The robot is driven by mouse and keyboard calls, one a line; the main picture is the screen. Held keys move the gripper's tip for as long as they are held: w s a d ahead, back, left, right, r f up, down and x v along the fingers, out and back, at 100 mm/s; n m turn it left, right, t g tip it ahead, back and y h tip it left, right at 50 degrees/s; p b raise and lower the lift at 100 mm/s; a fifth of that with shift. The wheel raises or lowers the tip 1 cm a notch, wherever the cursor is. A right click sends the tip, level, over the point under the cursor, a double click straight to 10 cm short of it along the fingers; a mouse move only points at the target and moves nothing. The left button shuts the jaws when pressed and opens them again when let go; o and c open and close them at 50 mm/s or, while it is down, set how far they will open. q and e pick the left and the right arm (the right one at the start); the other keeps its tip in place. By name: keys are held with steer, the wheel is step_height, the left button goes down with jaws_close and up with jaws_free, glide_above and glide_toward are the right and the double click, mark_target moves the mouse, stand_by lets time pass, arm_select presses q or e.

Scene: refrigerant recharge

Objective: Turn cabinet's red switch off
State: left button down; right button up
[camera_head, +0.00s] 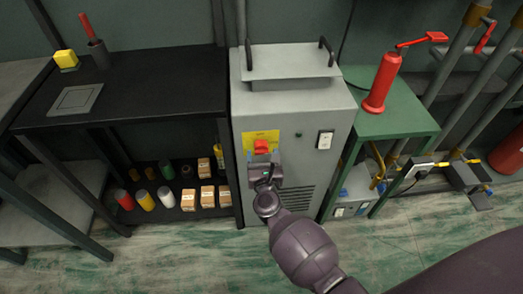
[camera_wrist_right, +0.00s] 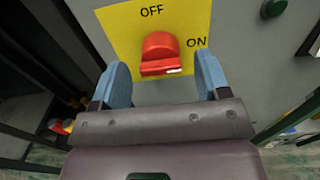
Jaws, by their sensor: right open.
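The red switch (camera_head: 261,146) sits on a yellow plate (camera_head: 250,136) on the front of the grey cabinet (camera_head: 293,115). In the right wrist view the red switch (camera_wrist_right: 159,53) is a rounded knob with a flat handle. The white mark on the handle is at its right end, on the side of the ON label; OFF is printed above. My right gripper (camera_head: 264,167) is in front of the cabinet, just below the switch. In the wrist view its blue fingers (camera_wrist_right: 162,72) are open, one on each side of the switch, with visible gaps. My left gripper is out of view.
A green button (camera_head: 299,135) and a white rocker switch (camera_head: 325,139) are right of the plate. A black shelf (camera_head: 140,100) with cans and boxes stands left. A green table (camera_head: 405,110) with a red pump (camera_head: 382,82) stands right.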

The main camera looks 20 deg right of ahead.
mark_target(261, 149)
steer(key=shift+x, duration=1.1)
steer(key=shift+c, duration=0.3)
steer(key=c, duration=0.8)
steer(key=shift+c, duration=0.2)
